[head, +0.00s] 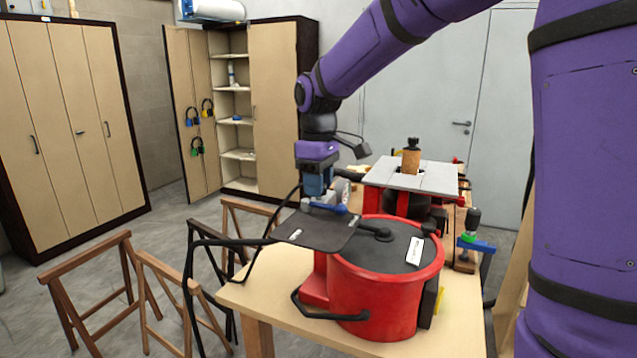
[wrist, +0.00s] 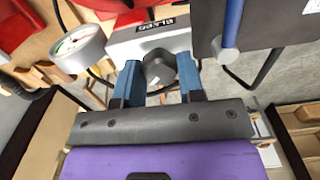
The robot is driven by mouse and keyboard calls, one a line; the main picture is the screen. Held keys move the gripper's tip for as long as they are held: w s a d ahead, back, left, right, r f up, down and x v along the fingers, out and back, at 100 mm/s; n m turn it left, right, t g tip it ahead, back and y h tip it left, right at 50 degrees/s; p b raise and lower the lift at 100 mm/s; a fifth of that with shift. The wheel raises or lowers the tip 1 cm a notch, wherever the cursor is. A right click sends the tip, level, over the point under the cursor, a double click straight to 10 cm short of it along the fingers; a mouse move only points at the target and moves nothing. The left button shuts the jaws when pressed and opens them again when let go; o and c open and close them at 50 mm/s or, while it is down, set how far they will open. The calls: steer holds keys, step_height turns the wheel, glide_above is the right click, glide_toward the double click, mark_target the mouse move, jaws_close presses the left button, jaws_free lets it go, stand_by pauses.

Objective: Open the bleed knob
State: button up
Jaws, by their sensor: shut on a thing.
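The bleed knob (wrist: 158,72) appears as a black, lobed knob in the wrist view, below a pale block (wrist: 148,40) lettered "ELKER". My gripper (wrist: 160,82) has its two blue fingers on either side of the knob, shut on it. In the head view my gripper (head: 315,190) points down beside the red vessel, above a dark plate (head: 315,232). The knob is hidden there behind the gripper and fittings. I cannot tell from the knob's look how far it is turned.
A round gauge (wrist: 78,48) sits left of the fingers, and a blue lever (wrist: 230,30) close on the right. The red vessel (head: 375,300) stands on a wooden table (head: 275,290). A grey-topped machine (head: 400,177) is behind it. Wooden trestles (head: 95,280) stand at left.

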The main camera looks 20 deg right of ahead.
steer(key=n, duration=0.4)
steer(key=shift+r+n, duration=0.1)
steer(key=shift+n, duration=0.2)
steer(key=n, duration=0.4)
steer(key=shift+n, duration=0.4)
steer(key=o, duration=0.9)
step_height(320, 180, up, 11)
steer(key=shift+f, duration=0.1)
stand_by(0.4)
